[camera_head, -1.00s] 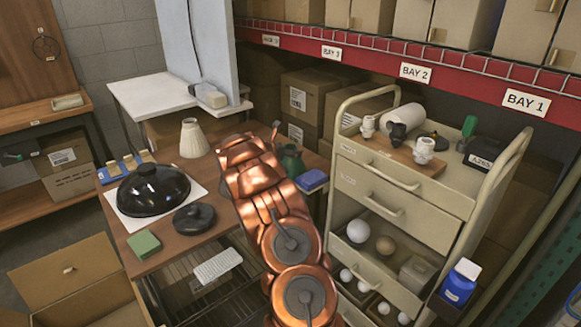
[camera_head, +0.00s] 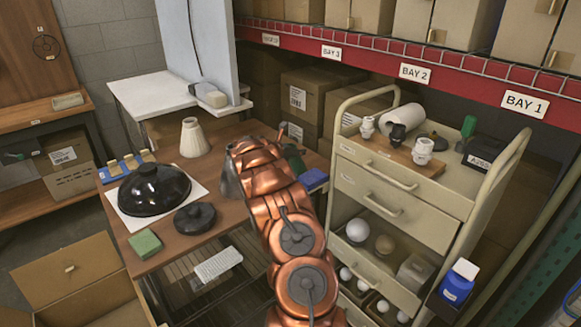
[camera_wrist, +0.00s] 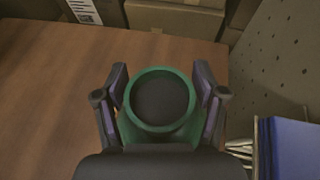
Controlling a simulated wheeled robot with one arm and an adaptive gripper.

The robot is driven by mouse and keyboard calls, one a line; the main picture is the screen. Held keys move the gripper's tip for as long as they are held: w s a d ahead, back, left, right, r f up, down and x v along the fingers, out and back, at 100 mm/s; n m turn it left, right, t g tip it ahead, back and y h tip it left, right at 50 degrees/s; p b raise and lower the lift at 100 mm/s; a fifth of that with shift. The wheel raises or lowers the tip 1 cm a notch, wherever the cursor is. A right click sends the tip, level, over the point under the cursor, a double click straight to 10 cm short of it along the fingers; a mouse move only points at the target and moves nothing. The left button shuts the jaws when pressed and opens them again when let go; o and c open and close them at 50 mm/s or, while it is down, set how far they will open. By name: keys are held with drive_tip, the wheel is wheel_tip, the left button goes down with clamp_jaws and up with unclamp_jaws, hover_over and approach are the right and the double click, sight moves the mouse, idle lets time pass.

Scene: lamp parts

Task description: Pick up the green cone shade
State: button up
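The green cone shade (camera_wrist: 164,129) stands on the brown table, seen from above in the wrist view with its round open top rim up. In the head view only a bit of the shade (camera_head: 294,158) shows to the right of my copper arm. My gripper (camera_wrist: 161,82) is over the shade, one finger on each side of its rim. A narrow gap seems to show between the fingers and the rim, so the fingers look open around it. Contact lower down is hidden.
A blue stack (camera_wrist: 291,148) sits close by on the right. A cream shade (camera_head: 194,138), black dome (camera_head: 153,190) and dark lid (camera_head: 195,217) stand left on the table. A cream cart (camera_head: 400,205) is right. Cardboard boxes (camera_wrist: 175,17) lie beyond the table edge.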

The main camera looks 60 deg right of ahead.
clamp_jaws()
idle(0.3)
